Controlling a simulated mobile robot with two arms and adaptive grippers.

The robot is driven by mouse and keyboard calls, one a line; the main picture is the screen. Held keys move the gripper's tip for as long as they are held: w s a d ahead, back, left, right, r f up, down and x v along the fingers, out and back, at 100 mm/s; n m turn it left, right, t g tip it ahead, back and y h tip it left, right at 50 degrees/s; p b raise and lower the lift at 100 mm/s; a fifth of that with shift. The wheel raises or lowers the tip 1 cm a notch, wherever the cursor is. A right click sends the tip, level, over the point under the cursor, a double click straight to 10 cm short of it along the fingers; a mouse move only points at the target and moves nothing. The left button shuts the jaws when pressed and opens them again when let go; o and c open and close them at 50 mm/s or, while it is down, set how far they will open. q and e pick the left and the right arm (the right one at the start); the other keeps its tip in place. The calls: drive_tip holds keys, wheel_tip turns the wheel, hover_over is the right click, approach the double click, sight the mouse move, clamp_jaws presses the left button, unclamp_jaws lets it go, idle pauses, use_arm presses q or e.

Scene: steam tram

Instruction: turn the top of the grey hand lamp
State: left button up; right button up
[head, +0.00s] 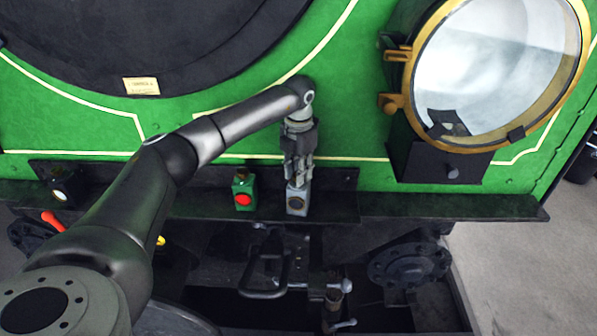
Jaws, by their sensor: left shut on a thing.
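The grey hand lamp (297,200) is a small box with a dark round lens, standing upright on the dark ledge at the tram's front. My left gripper (298,180) comes down from above and is shut on the top of the lamp. The fingers hide most of that top. My right gripper is not in view.
A green hand lamp with a red lens (244,193) stands close to the left on the same ledge (420,207). A dark lamp with a pale lens (62,190) stands at the far left. A large brass-rimmed headlamp (490,75) juts out at the right. Below the ledge are a coupling hook (265,280) and pipes.

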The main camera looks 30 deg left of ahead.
use_arm(q)
drive_tip(key=shift+m, duration=0.5)
drive_tip(key=o, duration=1.1)
drive_tip(key=shift+c, duration=0.2)
wheel_tip(320, 180, up, 12)
